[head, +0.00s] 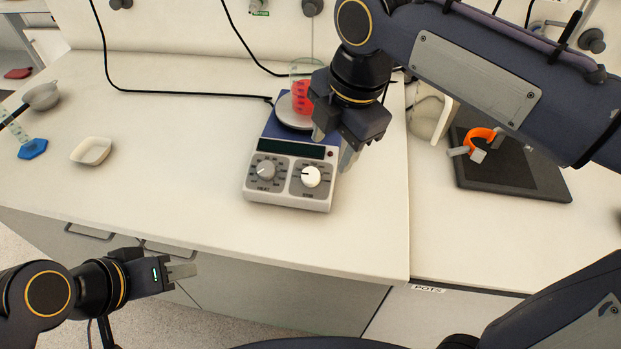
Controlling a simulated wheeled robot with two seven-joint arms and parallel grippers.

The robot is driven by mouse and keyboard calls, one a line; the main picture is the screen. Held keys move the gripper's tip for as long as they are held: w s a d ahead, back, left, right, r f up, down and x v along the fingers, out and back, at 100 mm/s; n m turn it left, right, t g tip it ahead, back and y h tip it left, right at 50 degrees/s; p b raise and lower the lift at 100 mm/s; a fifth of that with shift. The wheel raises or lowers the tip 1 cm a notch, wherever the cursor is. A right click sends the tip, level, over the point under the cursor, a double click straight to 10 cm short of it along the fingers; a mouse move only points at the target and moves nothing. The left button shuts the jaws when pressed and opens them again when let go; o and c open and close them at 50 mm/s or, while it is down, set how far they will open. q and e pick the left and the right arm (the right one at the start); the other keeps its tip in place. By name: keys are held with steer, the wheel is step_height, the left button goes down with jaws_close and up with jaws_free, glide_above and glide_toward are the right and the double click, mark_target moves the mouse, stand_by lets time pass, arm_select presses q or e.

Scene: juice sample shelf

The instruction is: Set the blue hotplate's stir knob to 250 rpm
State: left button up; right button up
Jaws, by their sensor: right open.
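The blue hotplate (281,147) stands on the bench with its pale front panel facing me. Its white stir knob (311,177) is at the panel's right, its grey heat knob (266,170) at the left. The stir dial's marks are too small to read. A glass beaker with red liquid (301,97) stands on its round plate, partly hidden by my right gripper. My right gripper (333,150) is open above the hotplate's right side, pointing down, just behind and above the stir knob. My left gripper (183,271) is low in front of the bench edge, away from the hotplate; its jaw opening is unclear.
A white dish (91,151), a blue hexagonal base (33,149) and a grey bowl (42,96) sit at the left. A dark board (512,170) with an orange ring-shaped item (479,135) lies at the right. Black cables cross the back.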

mark_target(310, 175)
steer(key=shift+w+a+f+n, duration=0.1)
steer(key=shift+w+a+n, duration=0.05)
steer(key=shift+a+n, duration=0.45)
steer(key=shift+w+a+f+n, duration=0.1)
steer(key=shift+a+n, duration=0.4)
steer(key=shift+a, duration=0.15)
steer(key=b+x, duration=0.1)
steer(key=x, duration=0.6)
steer(key=shift+d+f, duration=0.1)
steer(key=shift+f, duration=0.2)
steer(key=shift+c, duration=0.2)
steer(key=c, duration=0.9)
